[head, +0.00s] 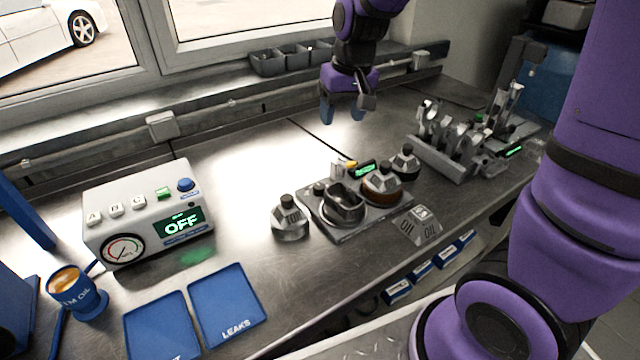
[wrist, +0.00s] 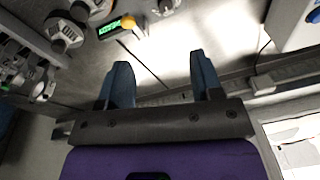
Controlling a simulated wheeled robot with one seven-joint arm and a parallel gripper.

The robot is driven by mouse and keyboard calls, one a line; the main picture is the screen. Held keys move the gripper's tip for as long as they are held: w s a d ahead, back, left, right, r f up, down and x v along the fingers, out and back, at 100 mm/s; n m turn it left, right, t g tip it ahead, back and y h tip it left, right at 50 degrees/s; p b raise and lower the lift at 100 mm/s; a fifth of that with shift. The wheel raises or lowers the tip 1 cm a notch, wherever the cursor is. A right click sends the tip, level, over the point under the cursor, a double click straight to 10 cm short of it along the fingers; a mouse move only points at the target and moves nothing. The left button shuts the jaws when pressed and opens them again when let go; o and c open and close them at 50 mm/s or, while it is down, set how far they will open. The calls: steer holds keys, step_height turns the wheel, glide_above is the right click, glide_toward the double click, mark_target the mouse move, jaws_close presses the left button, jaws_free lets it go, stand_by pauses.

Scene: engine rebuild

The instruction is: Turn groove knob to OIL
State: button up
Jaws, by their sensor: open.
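A grey faceted block marked OIL (head: 416,228) sits at the front right of a dark metal fixture (head: 345,232). The fixture carries round metal parts, a small green display (head: 362,169) and a yellow-tipped piece (head: 350,164). I cannot tell for sure which part is the groove knob or where it points. The display (wrist: 109,29) and yellow piece (wrist: 128,22) also show in the wrist view. My gripper (head: 342,113) is open and empty, above the bench behind the fixture. Its two blue fingers (wrist: 162,82) are apart in the wrist view.
A grey faceted piece marked TOP (head: 290,221) stands left of the fixture. A tester reading OFF (head: 148,218), a mug (head: 78,295) and blue mats (head: 228,305) are at left. An engine block (head: 455,150) stands at right.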

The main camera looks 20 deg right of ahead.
steer(key=g, duration=0.1)
glide_toward(320, 186)
steer(key=shift+h, duration=0.4)
steer(key=f, duration=0.9)
steer(key=shift+w+a+f, duration=0.2)
steer(key=shift+a+f, duration=0.05)
steer(key=shift+a, duration=0.15)
steer(key=c, duration=0.9)
